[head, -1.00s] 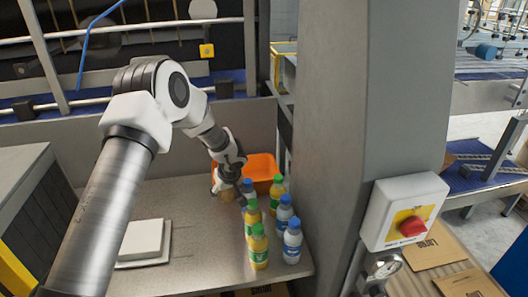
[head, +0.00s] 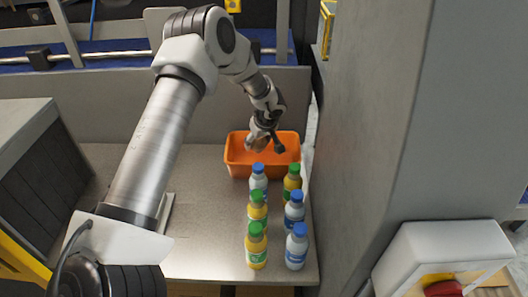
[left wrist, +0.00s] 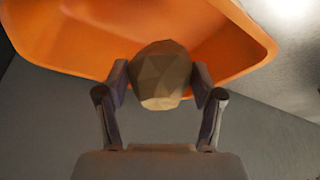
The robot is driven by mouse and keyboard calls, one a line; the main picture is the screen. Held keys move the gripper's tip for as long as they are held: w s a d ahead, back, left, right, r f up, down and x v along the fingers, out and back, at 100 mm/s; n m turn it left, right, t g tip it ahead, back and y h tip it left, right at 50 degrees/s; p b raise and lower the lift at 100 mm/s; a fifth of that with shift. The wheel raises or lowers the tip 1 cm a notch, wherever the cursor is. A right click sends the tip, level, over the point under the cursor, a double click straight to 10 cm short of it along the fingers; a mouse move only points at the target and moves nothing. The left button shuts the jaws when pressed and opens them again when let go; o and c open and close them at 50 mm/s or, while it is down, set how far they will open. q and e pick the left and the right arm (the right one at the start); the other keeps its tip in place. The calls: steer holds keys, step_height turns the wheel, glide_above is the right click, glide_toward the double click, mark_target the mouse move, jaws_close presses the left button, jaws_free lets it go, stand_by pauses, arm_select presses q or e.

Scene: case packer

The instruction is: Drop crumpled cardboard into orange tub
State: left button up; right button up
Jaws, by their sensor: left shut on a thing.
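The orange tub (head: 236,160) stands at the back right of the metal table in the head view. My left gripper (head: 262,139) is over the tub. It is shut on the crumpled cardboard (left wrist: 161,75), a tan faceted lump held between both fingers. In the left wrist view the gripper (left wrist: 160,84) has the lump in front of the orange tub (left wrist: 75,35), whose rim curves behind it. The cardboard (head: 259,145) is small and partly covered by the fingers in the head view. My right gripper is not in view.
Several bottles with blue and green caps, such as a yellow bottle (head: 256,248), stand in front of the tub. A grey pillar (head: 385,120) rises close on the right. The table (head: 205,220) is clear left of the bottles.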

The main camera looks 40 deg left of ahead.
arm_select(q)
steer(key=shift+w+f, duration=0.35)
steer(key=shift+f, duration=0.4)
steer(key=shift+s+a+r, duration=0.2)
steer(key=shift+s+a, duration=0.05)
steer(key=shift+s, duration=0.05)
steer(key=o, duration=0.9)
steer(key=shift+s+r, duration=0.1)
steer(key=shift+s, duration=0.05)
steer(key=shift+c, duration=0.2)
steer(key=shift+o, duration=0.8)
steer(key=shift+d, duration=0.1)
steer(key=shift+w, duration=0.3)
steer(key=v, duration=1.1)
steer(key=shift+d+r, duration=0.25)
steer(key=shift+r, duration=0.05)
steer(key=shift+s, duration=0.1)
